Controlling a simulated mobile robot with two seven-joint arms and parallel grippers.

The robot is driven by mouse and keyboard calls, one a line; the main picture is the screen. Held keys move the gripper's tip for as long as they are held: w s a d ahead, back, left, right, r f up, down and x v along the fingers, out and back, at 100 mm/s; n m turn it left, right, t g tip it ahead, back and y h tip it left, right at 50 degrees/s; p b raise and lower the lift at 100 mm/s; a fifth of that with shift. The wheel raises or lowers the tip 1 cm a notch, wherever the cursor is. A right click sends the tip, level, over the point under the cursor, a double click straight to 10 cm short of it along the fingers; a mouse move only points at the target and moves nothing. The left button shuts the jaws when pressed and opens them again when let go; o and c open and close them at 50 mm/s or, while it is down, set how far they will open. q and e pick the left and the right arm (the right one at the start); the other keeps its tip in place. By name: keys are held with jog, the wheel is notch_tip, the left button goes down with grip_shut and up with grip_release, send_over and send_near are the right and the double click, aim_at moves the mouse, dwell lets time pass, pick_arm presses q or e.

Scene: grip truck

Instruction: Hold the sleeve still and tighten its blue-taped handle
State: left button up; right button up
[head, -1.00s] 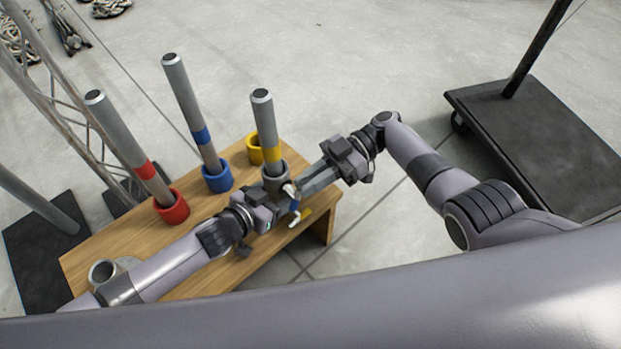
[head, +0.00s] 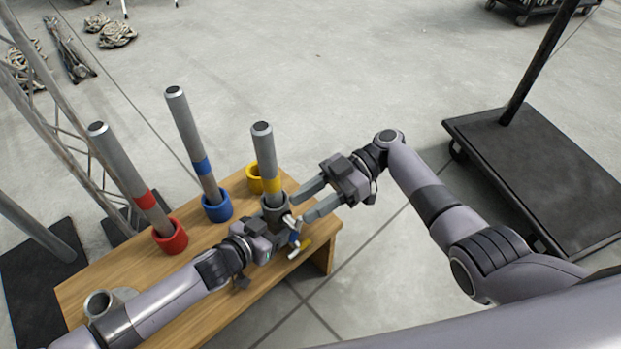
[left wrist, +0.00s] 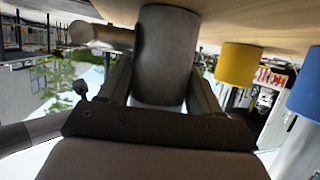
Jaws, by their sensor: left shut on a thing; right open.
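The blue-taped handle (head: 294,238) hangs from a metal fitting on the sleeve's right side, close to the left gripper. My right gripper (head: 303,205) is open and empty just right of the sleeve. Its fingers point left, and its lower fingertip is near the handle's upper end.
On the table (head: 235,300) are a red cup (head: 170,238) and a blue cup (head: 217,208) with poles, and a yellow cup (head: 254,180). A yellow-marked handle (head: 304,246) lies at the table's right edge. A black cart (head: 530,180) stands right.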

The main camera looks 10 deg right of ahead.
notch_tip(320, 180, up, 7)
jog(key=shift+f, duration=0.2)
jog(key=shift+c, duration=0.4)
